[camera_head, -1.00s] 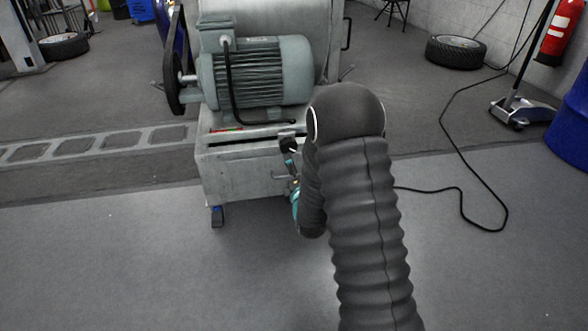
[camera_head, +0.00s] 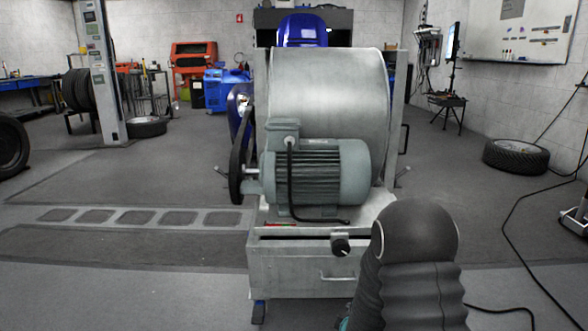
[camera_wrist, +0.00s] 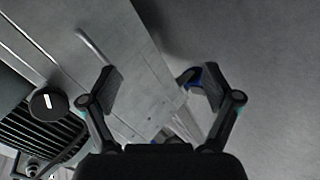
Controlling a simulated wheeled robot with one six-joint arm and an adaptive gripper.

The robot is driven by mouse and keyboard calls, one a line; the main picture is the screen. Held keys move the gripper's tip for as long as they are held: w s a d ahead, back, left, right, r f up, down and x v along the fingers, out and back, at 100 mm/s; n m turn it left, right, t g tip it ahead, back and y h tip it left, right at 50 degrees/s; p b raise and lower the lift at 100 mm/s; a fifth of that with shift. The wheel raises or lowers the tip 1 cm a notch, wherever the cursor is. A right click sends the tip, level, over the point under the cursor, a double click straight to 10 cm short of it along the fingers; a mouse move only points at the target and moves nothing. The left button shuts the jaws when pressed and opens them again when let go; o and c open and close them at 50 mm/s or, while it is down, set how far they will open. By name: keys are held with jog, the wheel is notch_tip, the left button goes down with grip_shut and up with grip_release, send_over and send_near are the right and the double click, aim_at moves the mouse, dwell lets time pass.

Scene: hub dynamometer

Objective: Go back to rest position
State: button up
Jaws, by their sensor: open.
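My gripper (camera_wrist: 160,88) is open in the wrist view, with a gap between its fingers and nothing held. Behind it lies the grey metal side of the dynamometer base (camera_head: 300,268), which carries a black knob (camera_head: 340,246) in a dark slot. The knob also shows at the left of the wrist view (camera_wrist: 48,103), apart from the fingers. A metal handle (camera_head: 338,279) is on the drawer-like front below the knob. In the head view my dark sleeved arm stands at the lower right and hides most of my gripper.
A motor (camera_head: 318,172) and large drum (camera_head: 330,100) sit on the base. A tyre (camera_head: 516,156) lies at the right, with a black cable (camera_head: 520,245) on the floor. A blue foot (camera_head: 259,312) is under the base. The floor at lower left is clear.

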jog(key=s+r+m+g+p, duration=0.5)
jog(key=s+r+m+g, duration=0.45)
jog(key=s+r, duration=1.1)
jog(key=s+r+m+t+p, duration=0.1)
jog(key=s+r+t+p, duration=0.1)
jog(key=s+r, duration=0.5)
jog(key=s+r+m+t+p, duration=0.2)
jog(key=s+r, duration=0.4)
jog(key=r, duration=0.7)
jog(key=shift+s+d+r+t+p, duration=0.2)
jog(key=shift+s+d+t+p, duration=0.15)
jog(key=shift+t+p, duration=0.35)
